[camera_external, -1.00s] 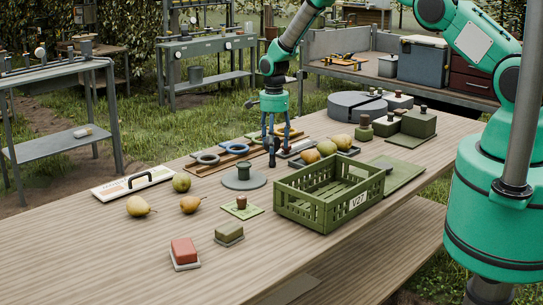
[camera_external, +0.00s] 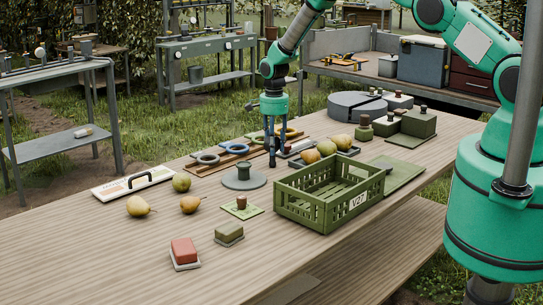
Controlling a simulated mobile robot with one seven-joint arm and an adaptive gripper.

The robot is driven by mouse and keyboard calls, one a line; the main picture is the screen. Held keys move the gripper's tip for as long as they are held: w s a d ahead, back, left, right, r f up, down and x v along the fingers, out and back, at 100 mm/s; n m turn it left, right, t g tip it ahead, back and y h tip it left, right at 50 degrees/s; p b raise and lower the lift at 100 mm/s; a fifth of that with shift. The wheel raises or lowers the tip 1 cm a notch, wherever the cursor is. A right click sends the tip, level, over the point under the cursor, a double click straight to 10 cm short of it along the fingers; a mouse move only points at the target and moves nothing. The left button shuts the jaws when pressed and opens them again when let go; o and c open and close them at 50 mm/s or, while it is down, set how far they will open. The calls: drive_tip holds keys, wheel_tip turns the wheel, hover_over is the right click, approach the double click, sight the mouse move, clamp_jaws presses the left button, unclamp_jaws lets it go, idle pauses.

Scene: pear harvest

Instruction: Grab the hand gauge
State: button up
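Several ring-shaped gauges lie in a row on a brown wooden rack on the table: a grey ring (camera_external: 205,159), a blue ring (camera_external: 236,148), and a yellowish one (camera_external: 256,137) partly behind my fingers. I cannot tell for certain which piece is the hand gauge. My gripper (camera_external: 277,153) points straight down at the right end of this row, its dark blue fingers apart with nothing visibly held. The fingertips are low, near the tabletop and the rack's edge; contact is not clear. The fingers hide part of the rack.
A green slatted crate (camera_external: 318,211) stands front right of my gripper. Pears in a tray (camera_external: 327,148) and green blocks (camera_external: 419,123) stand right.

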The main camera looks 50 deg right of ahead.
drive_tip(key=shift+r, duration=0.1)
idle(0.3)
drive_tip(key=shift+r, duration=0.8)
wheel_tip(320, 180, up, 2)
drive_tip(key=shift+w, duration=0.1)
drive_tip(key=s, duration=1)
drive_tip(key=s+r, duration=0.1)
drive_tip(key=s, duration=0.5)
drive_tip(key=shift+s+a+r+b, duration=0.1)
drive_tip(key=shift+a+b, duration=0.3)
